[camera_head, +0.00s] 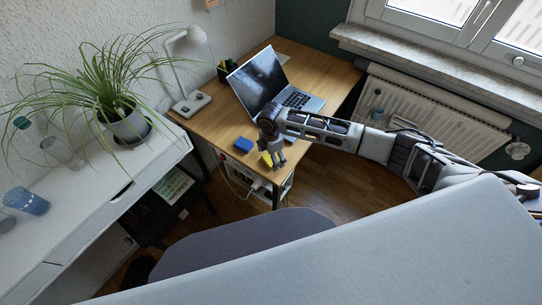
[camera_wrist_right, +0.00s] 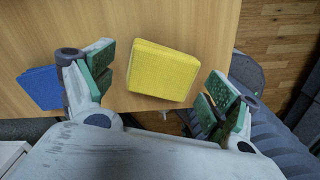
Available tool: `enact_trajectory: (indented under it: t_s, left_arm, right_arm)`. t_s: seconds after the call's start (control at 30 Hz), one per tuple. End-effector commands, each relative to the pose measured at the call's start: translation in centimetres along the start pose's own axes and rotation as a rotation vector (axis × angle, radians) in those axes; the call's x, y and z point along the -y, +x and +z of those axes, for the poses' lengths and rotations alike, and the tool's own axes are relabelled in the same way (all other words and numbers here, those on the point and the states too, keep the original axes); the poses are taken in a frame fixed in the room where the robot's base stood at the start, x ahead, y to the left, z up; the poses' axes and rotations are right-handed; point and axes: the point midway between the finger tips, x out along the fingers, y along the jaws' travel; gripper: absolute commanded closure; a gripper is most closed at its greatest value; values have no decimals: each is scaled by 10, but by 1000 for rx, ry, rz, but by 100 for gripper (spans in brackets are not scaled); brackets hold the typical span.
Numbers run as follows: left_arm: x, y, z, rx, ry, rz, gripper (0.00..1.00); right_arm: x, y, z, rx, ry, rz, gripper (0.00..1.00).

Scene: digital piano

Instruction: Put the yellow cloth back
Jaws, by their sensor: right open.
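The yellow cloth (camera_head: 266,160) lies near the front edge of the wooden desk (camera_head: 215,115). In the right wrist view the yellow cloth (camera_wrist_right: 163,70) looks like a thick folded square, slightly turned. My right gripper (camera_head: 272,150) is over it, pointing down at the desk edge, and partly hides it in the head view. In the wrist view the green-padded fingers of the right gripper (camera_wrist_right: 160,84) are spread on either side of the cloth, with gaps, and hold nothing. My left gripper is not in view.
A blue cloth (camera_head: 244,144) lies left of the yellow one and shows beside the left finger in the wrist view (camera_wrist_right: 40,87). An open laptop (camera_head: 262,80) stands behind, with a lamp (camera_head: 192,100) to its left. A grey chair (camera_head: 235,228) is in front.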

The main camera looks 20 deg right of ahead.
Motion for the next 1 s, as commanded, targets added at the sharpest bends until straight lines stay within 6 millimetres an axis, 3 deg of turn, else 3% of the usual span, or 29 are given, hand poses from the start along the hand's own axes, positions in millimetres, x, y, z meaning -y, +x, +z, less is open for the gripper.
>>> enact_trajectory:
  t_s: [0.37,1.0]
  left_arm:
    - [0,0,0,0,0,0,100]
    - [3,2,0,0,1,-3,100]
  right_arm:
    - [-1,-21,0,0,-1,2,12]
    - [-1,-110,0,0,0,2,12]
